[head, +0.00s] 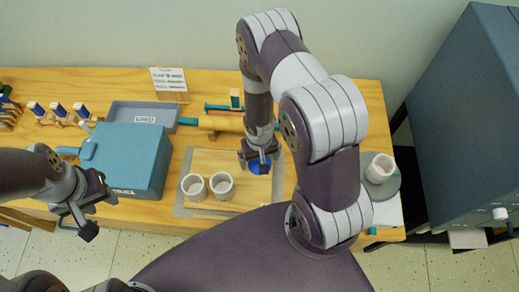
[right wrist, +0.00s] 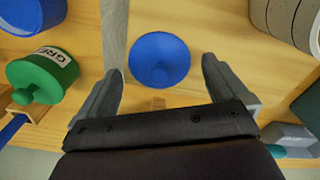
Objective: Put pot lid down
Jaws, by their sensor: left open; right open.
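The blue pot lid (right wrist: 160,55) shows in the right wrist view as a round blue disc over the wooden surface, between the fingertips of my right gripper (right wrist: 161,68). The fingers are spread, with a gap on each side of it. In the head view the blue lid (head: 260,166) shows just below my right gripper (head: 258,153), over the grey-edged wooden board (head: 205,158); the gripper partly hides it. I cannot tell for certain whether it touches the surface. My left gripper (head: 82,215) is open and empty in front of the teal box.
A teal box (head: 130,155) stands left of the board. Two white cups (head: 194,187) stand on the board's left part. A green lidded pot (right wrist: 42,78) and a blue pot (right wrist: 32,15) are left in the wrist view. A white cup (head: 380,168) stands on a grey disc at right.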

